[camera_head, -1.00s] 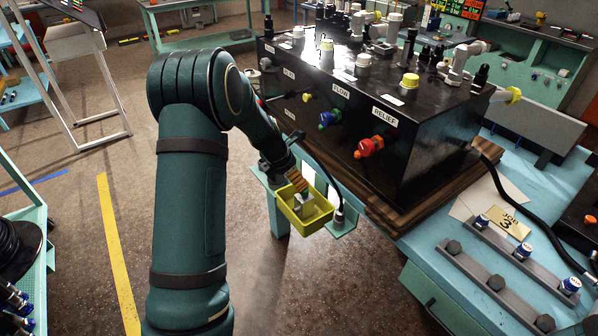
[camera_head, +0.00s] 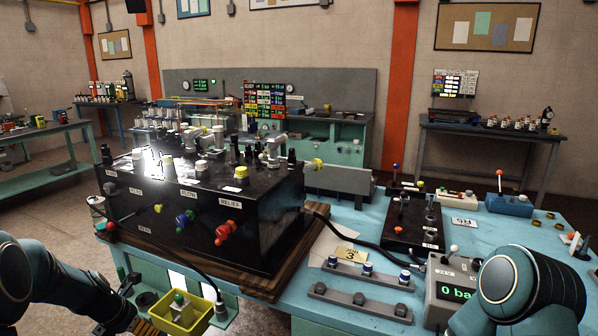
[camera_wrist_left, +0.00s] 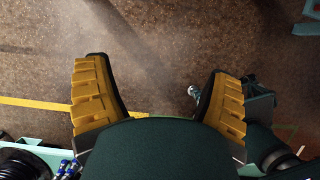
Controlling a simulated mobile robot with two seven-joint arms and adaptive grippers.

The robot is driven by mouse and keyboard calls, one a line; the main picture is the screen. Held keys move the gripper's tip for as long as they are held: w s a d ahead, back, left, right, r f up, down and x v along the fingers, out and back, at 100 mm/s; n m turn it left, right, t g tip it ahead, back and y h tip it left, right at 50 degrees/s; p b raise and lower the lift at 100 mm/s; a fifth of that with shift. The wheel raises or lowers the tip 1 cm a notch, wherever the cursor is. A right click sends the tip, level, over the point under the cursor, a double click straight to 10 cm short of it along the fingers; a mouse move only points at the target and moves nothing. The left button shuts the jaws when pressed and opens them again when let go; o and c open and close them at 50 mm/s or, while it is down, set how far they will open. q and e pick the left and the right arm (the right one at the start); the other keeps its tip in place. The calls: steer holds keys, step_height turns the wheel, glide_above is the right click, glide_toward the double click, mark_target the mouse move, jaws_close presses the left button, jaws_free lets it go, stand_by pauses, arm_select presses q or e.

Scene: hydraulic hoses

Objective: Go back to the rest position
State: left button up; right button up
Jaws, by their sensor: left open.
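In the head view my left arm comes in from the lower left, and the yellow ribbed finger part (camera_head: 143,326) shows at the bottom edge, beside the yellow bin (camera_head: 163,325). A small fitting with a green top (camera_head: 179,299) stands in the bin. My right arm's teal joint fills the lower right; its gripper is out of view.
A black hydraulic unit (camera_head: 270,215) with hose ports stands on the teal bench (camera_head: 300,297). A gauge box reading 0 bar (camera_head: 457,290), a valve panel (camera_head: 412,222) and rails with blue-capped fittings (camera_head: 365,272) lie to the right. A black hose runs down near the bin.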

arm_select(q)
steer(key=s+d+f+m+g, duration=0.1)
steer(key=s+d+f+m, duration=0.4)
steer(key=d+f+m, duration=0.45)
steer(key=s+d+f+m+h, duration=0.1)
steer(key=s+d+f+m, duration=0.2)
steer(key=s+d+m, duration=0.6)
steer(key=s+d+f+m+g+h, duration=0.1)
steer(key=s+d+f+m, duration=0.2)
steer(key=s+d+m, duration=0.6)
steer(key=shift+s+d+f+m+g, duration=0.15)
steer(key=shift+d+m+g, duration=0.15)
steer(key=shift+d+m, duration=0.8)
